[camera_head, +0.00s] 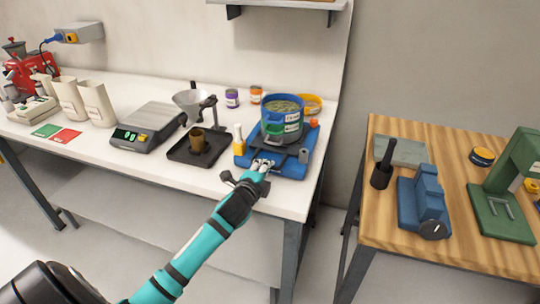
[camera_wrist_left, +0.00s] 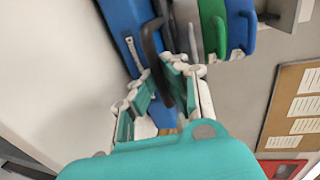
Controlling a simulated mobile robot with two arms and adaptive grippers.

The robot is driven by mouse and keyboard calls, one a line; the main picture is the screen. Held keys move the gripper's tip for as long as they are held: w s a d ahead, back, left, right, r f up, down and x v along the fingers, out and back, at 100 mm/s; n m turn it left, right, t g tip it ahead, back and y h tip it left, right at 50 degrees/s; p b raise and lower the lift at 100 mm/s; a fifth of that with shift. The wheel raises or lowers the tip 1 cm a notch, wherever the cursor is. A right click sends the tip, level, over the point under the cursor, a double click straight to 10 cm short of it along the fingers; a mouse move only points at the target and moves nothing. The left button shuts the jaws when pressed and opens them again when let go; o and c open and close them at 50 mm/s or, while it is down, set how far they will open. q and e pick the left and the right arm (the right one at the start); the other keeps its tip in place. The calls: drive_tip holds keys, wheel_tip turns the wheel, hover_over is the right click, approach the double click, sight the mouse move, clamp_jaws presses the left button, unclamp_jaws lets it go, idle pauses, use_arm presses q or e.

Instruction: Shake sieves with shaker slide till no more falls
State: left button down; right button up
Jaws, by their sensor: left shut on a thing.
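The sieve stack (camera_head: 282,112) stands upright on the blue shaker base (camera_head: 298,165). Its upper sieve is blue and holds greenish grain; a grey part with a label lies below. In the left wrist view the stack (camera_wrist_left: 213,28) shows tilted, with blue, green and grey bands. My left gripper (camera_head: 262,165) is at the front of the shaker. In the left wrist view my fingers (camera_wrist_left: 160,95) are shut around a dark handle (camera_wrist_left: 150,45), apparently the shaker slide's; the fingers partly hide it. Whether grain is falling cannot be seen. My right gripper is not in view.
Further left are a black tray (camera_head: 177,152) with a brown cup and a funnel stand, and a scale (camera_head: 147,128). A yellow container (camera_head: 312,104) is behind the stack. A wooden table (camera_head: 455,200) stands right, across a gap.

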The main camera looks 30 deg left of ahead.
use_arm(q)
drive_tip(key=shift+f+p+v, duration=0.15)
drive_tip(key=shift+p+v, duration=0.25)
drive_tip(key=shift+v, duration=0.4)
drive_tip(key=shift+f+p+v, duration=0.2)
drive_tip(key=shift+p+v, duration=0.2)
drive_tip(key=shift+v, duration=0.4)
drive_tip(key=shift+s+d, duration=0.1)
drive_tip(key=shift+s, duration=0.65)
drive_tip(key=shift+r+x, duration=0.25)
drive_tip(key=shift+x, duration=0.9)
drive_tip(key=shift+r+x, duration=0.2)
drive_tip(key=shift+x, duration=0.9)
drive_tip(key=shift+w, duration=0.1)
drive_tip(key=shift+p, duration=0.3)
